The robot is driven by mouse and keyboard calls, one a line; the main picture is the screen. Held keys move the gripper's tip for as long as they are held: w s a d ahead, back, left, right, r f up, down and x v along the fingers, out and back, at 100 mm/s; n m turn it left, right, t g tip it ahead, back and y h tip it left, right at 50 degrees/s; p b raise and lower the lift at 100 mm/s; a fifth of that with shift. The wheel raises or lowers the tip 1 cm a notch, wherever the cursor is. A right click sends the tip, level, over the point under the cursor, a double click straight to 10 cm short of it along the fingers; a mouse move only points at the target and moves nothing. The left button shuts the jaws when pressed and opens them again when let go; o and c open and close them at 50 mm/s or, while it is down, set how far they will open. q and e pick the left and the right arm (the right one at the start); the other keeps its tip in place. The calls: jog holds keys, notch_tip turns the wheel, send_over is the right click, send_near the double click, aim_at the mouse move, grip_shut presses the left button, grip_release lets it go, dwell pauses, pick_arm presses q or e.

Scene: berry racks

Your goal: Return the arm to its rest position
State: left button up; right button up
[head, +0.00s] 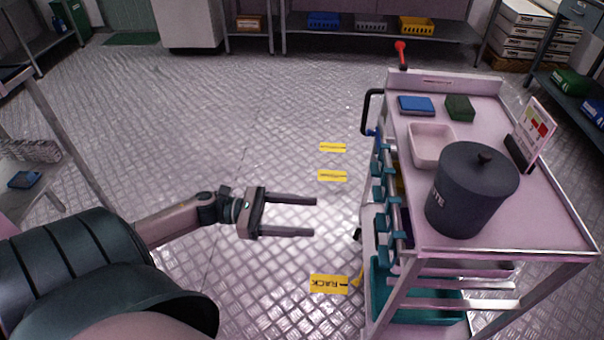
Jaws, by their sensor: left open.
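My left gripper (314,217) is in the head view, left of the cart. Its two fingers are parallel and apart, pointing right toward the cart, with nothing between them. It hangs over bare floor and touches nothing that I can see. My left arm comes in from the lower left, partly behind dark ribbed parts of my own body. My right gripper is not in view.
A pink-topped cart (555,234) stands at right, bearing a dark lidded bin (470,195), a pale tray (416,160), a blue box (416,105) and a sign (534,128). Yellow floor labels (328,284) lie between gripper and cart. The metal floor (230,110) beyond is clear.

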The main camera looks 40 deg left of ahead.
pick_arm(q)
jog(key=shift+w+f, duration=0.1)
dwell(0.4)
notch_tip(320, 180, down, 20)
jog(key=a+n+t+y+p, duration=0.15)
jog(key=n+y, duration=0.45)
jog(key=n, duration=0.8)
jog(key=a+f+n+t+y+p, duration=0.1)
jog(key=n+t+y+p, duration=0.35)
jog(key=n, duration=0.85)
jog(key=s+d+f+n+g+y+p, duration=0.1)
jog(key=s+d+f+n+g+y, duration=0.2)
jog(key=s+d+f+n+g, duration=0.7)
jog(key=s+d+f+n, duration=0.6)
jog(key=s+f+n, duration=0.2)
jog(key=f, duration=0.2)
jog(key=shift+s+d+g, duration=0.2)
jog(key=shift+d+g, duration=0.05)
jog(key=shift+g, duration=0.05)
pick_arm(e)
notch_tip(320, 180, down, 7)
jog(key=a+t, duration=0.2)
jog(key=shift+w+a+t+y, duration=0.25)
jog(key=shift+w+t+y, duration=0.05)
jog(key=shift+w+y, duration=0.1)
pick_arm(q)
jog(key=shift+a+r, duration=0.1)
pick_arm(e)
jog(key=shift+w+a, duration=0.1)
